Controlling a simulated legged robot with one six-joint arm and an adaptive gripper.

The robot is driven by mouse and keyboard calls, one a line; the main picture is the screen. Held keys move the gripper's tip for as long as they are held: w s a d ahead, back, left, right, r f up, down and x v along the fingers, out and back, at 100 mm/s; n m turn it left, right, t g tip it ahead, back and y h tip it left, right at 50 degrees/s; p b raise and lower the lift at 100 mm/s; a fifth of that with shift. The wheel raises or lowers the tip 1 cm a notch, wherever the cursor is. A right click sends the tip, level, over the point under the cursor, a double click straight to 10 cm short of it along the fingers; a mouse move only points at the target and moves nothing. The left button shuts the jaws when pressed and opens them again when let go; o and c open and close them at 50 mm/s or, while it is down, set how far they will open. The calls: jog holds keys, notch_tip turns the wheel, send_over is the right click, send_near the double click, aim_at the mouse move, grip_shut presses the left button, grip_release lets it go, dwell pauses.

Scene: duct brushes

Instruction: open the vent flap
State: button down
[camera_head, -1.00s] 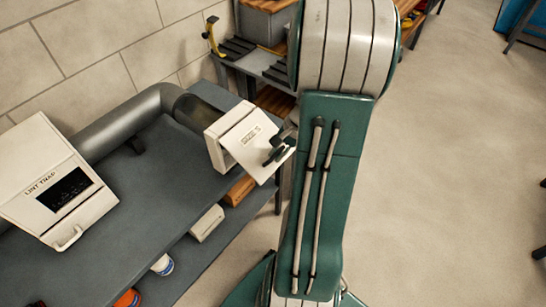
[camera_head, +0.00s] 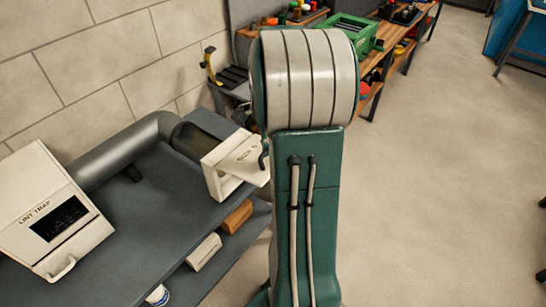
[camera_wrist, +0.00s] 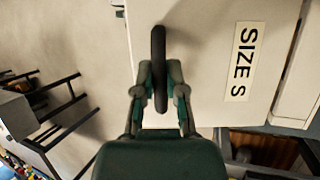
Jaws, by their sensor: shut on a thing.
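The white vent flap (camera_head: 240,158) is at the end of the grey duct in the head view. It is tilted up and outward from the white vent box (camera_head: 212,180), with a gap below it. In the wrist view the flap (camera_wrist: 200,60) fills the upper right and bears a "SIZE S" label (camera_wrist: 243,62). A dark handle (camera_wrist: 159,45) stands out from the flap. My gripper (camera_wrist: 160,85) is shut on this handle, one finger on each side. In the head view my arm hides most of the gripper.
The grey duct (camera_head: 120,150) runs along the bench (camera_head: 150,215) to the white lint trap box (camera_head: 50,215) at left. Small boxes (camera_head: 203,252) lie on the shelf below. A cluttered workbench (camera_head: 385,70) stands behind. The floor (camera_head: 440,180) at right is mostly clear.

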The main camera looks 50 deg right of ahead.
jog(key=shift+w+a+r, duration=0.1)
jog(key=shift+w+r, duration=0.3)
jog(key=shift+r, duration=0.05)
jog(key=c, duration=0.7)
grip_release()
jog(key=v, duration=1.2)
jog(key=shift+w, duration=0.1)
jog(key=shift+a, duration=0.1)
